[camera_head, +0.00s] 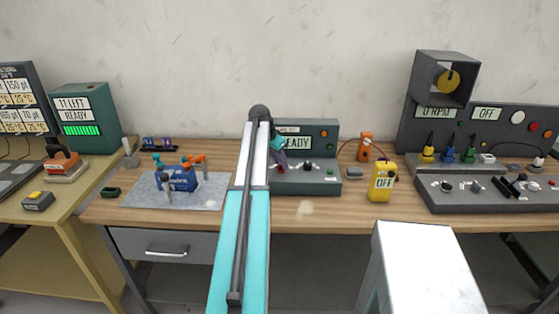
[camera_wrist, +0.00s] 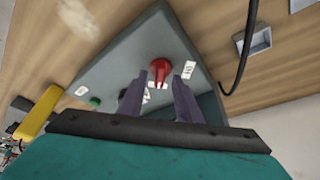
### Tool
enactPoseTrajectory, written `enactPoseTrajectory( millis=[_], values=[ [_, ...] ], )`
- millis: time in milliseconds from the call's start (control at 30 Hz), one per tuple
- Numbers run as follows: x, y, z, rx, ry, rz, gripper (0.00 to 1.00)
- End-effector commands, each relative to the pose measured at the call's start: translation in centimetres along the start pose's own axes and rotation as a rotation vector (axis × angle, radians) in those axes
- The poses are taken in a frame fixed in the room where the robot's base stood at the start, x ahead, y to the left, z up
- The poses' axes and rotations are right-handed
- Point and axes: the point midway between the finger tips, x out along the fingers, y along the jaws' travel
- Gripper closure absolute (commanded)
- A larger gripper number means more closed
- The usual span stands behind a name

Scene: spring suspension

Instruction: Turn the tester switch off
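The tester is a dark green-grey console whose display reads "...EADY" in the head view (camera_head: 322,184), partly hidden by my arm. In the wrist view its sloped panel (camera_wrist: 125,65) carries a red rotary switch (camera_wrist: 160,67) with small white labels beside it. One label sits to the right and others lie just below the knob; they are too small to read. My gripper (camera_wrist: 161,76) is open, its two purple fingers apart on either side of the knob's near edge. I cannot tell whether they touch it. In the head view my gripper (camera_head: 281,160) is over the tester's left part, partly hidden.
A yellow meter reading "OFF" (camera_head: 383,183) stands right of the tester, with an orange device (camera_head: 366,146) behind it. A grey mat (camera_head: 145,198) with a blue fixture (camera_head: 178,181) lies left. A black cable (camera_wrist: 246,45) curves beside the panel in the wrist view.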

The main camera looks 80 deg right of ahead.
Motion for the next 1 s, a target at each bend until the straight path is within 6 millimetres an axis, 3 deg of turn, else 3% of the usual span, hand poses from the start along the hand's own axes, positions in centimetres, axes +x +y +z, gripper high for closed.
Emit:
enactPoseTrajectory(
  millis=[333,533,1000],
  values=[
    [0.25,-0.04,0.06,-0.001,0.0,0.0,0.69],
    [0.23,-0.07,0.08,-0.001,0.0,0.0,1.0],
    [0.2,-0.12,0.09,-0.046,0.002,-0.023,1.0]
  ],
)
